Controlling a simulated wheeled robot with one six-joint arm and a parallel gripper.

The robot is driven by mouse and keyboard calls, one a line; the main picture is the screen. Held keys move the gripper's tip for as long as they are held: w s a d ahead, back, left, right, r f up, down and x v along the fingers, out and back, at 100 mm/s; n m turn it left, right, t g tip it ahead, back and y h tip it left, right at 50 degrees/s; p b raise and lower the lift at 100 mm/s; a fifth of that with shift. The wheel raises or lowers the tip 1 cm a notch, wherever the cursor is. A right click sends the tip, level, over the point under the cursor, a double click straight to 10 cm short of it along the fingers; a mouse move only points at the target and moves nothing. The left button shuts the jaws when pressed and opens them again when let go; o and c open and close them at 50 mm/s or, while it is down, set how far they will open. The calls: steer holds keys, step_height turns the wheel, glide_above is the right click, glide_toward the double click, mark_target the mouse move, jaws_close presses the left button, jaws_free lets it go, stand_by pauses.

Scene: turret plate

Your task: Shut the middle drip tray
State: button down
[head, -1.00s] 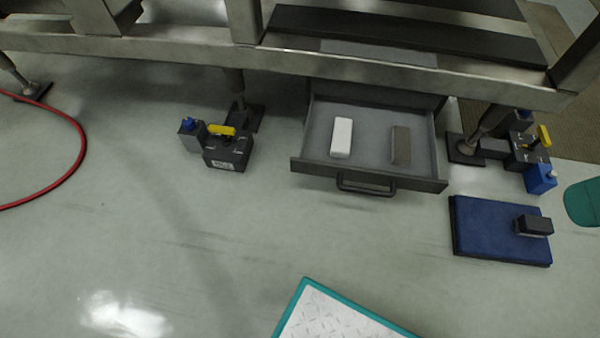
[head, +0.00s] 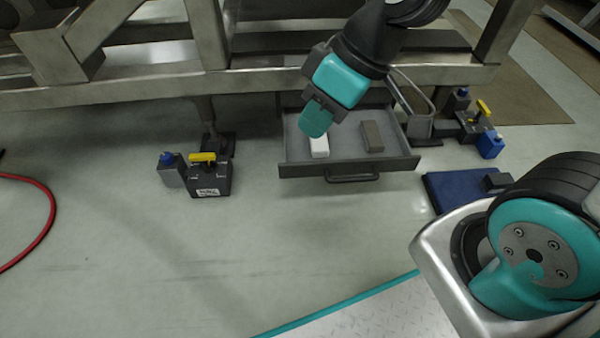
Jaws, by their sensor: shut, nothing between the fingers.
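The drip tray (head: 300,171) is a dark grey drawer under the metal frame, pulled out towards me, with a bar handle (head: 352,174) on its front. A white block (head: 319,148) and a brown-grey block (head: 372,136) lie in it. My gripper (head: 316,120), teal and dark grey, hangs over the left part of the tray and hides part of the white block. It is shut and empty. I cannot tell whether it touches the tray or block. No other drip tray shows.
The metal frame (head: 130,92) runs above the tray. Dark magnet blocks with yellow levers stand left (head: 209,178) and right (head: 476,126). A blue pad (head: 446,188) lies right of the tray. A red hose (head: 48,225) lies far left. The floor before the tray is clear.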

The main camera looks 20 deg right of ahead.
steer(key=w+d+f+n+t+b, duration=0.15)
steer(key=w+f, duration=0.25)
steer(key=f, duration=0.4)
steer(key=w+d+f+n+t+b, duration=0.1)
steer(key=w+d+f+b, duration=0.1)
steer(key=w+f, duration=0.45)
steer(key=n+t+h+b, duration=0.2)
steer(key=t+b, duration=0.1)
steer(key=b, duration=0.5)
glide_toward(307, 168)
steer(key=shift+x, duration=2.85)
steer(key=shift+a, duration=0.1)
